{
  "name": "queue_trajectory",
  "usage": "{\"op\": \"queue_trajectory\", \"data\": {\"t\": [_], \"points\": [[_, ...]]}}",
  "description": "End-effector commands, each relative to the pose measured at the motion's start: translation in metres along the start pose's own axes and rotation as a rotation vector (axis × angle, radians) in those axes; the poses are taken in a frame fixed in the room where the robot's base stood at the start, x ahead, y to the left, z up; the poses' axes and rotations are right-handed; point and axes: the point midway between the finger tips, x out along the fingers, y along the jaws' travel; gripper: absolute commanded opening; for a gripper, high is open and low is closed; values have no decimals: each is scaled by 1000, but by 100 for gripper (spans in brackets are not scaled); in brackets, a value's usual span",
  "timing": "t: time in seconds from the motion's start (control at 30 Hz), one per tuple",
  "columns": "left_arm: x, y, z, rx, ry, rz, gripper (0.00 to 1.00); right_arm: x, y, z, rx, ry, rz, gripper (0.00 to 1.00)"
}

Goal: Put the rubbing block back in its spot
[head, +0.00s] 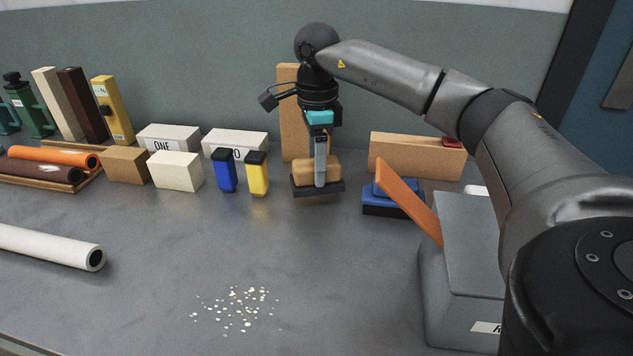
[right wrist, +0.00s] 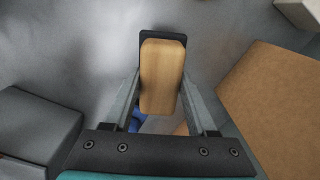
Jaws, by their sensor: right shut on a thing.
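The rubbing block (head: 333,169) has a rounded tan wooden grip on a flat dark base. My right gripper (head: 320,182) points down from above and is shut on the wooden grip. In the right wrist view the block (right wrist: 162,75) sits between the two fingers, its dark base showing past the far end. It is level, at the back of the bench in front of an upright tan board (head: 291,110). I cannot tell whether its base touches the bench. No marked spot for it can be made out. My left gripper is not in view.
Blue and yellow small upright items (head: 257,174) stand left of the block. A blue block on a black base (head: 380,208) lies to the right, beside a leaning orange board (head: 408,203) and a grey box (head: 468,240). Pale crumbs (head: 238,308) lie on the open front bench.

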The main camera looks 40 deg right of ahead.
Motion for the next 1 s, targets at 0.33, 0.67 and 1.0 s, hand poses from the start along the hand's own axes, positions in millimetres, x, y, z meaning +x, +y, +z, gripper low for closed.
{"op": "queue_trajectory", "data": {"t": [0.33, 0.67, 1.0], "points": [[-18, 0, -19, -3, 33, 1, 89, 34, 0, 0, 0, 0, 0, 0], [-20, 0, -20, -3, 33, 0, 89, 35, 0, 0, 0, -1, -1, 0], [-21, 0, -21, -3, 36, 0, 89, 38, 0, 0, -1, 0, 1, 84]]}}
